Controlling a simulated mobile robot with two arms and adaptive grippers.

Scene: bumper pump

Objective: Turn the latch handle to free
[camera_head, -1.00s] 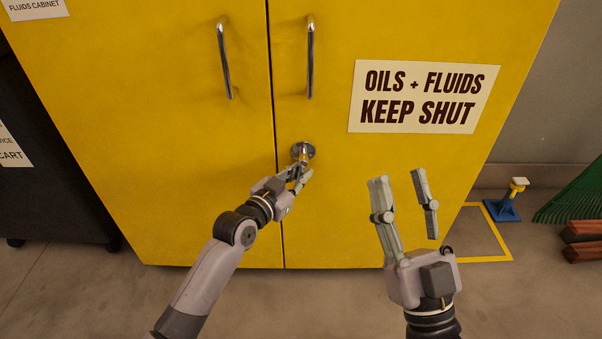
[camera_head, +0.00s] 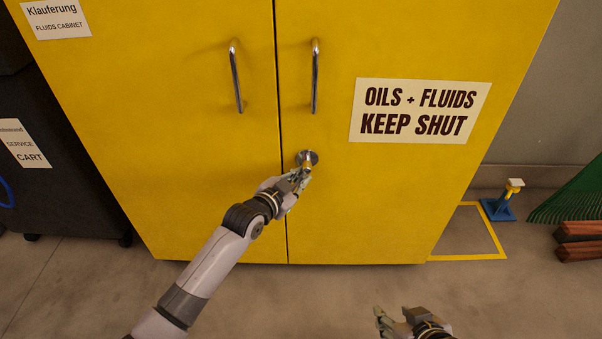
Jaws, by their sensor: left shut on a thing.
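The latch handle (camera_head: 307,159) is a small metal fitting with a round chrome base, on the right door of the yellow cabinet (camera_head: 380,200), just right of the door seam and below the pull handles. My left gripper (camera_head: 300,179) is at the latch with its fingers shut on the handle's lower part, which they mostly hide. The exact angle of the handle cannot be made out. My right gripper (camera_head: 392,318) is low at the bottom edge, away from the cabinet and partly cut off; its finger gap is not clear.
Two chrome pull handles (camera_head: 236,76) (camera_head: 315,76) stand out above the latch. A dark service cart (camera_head: 60,180) is at the left. A blue stand (camera_head: 499,207), a yellow floor outline (camera_head: 468,257) and brown blocks (camera_head: 580,241) lie at the right. The floor in front is clear.

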